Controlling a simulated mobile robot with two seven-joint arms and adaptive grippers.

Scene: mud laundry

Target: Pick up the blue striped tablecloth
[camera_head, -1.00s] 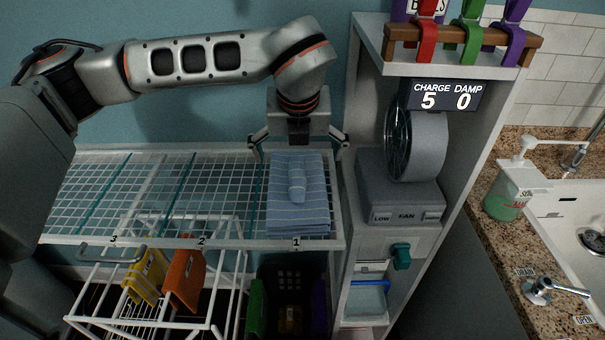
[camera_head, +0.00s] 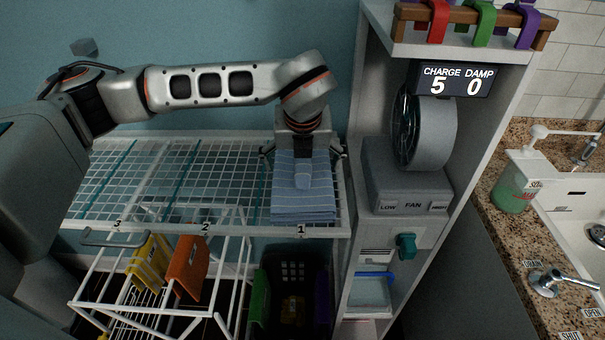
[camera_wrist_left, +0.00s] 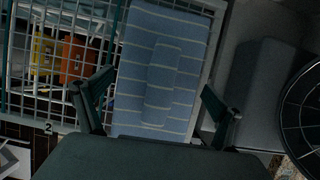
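The blue striped tablecloth (camera_head: 303,205) lies folded on the white wire rack (camera_head: 175,224), at the section marked 1. A small rolled part of the cloth stands up as a ridge along its middle. My left gripper (camera_head: 303,154) is over the cloth's far part, pointing down, with its fingers spread wide. In the left wrist view the cloth (camera_wrist_left: 187,50) and its ridge lie between the two open fingers (camera_wrist_left: 150,98), which hold nothing. I cannot tell how far the fingertips are above the cloth. My right gripper is not in view.
A grey fan unit (camera_head: 408,190) in a white shelf tower stands close to the rack's right. Below the rack are a drying frame with yellow (camera_head: 150,262) and orange (camera_head: 187,267) cloths and a dark crate (camera_head: 292,272). The rack's left sections are empty.

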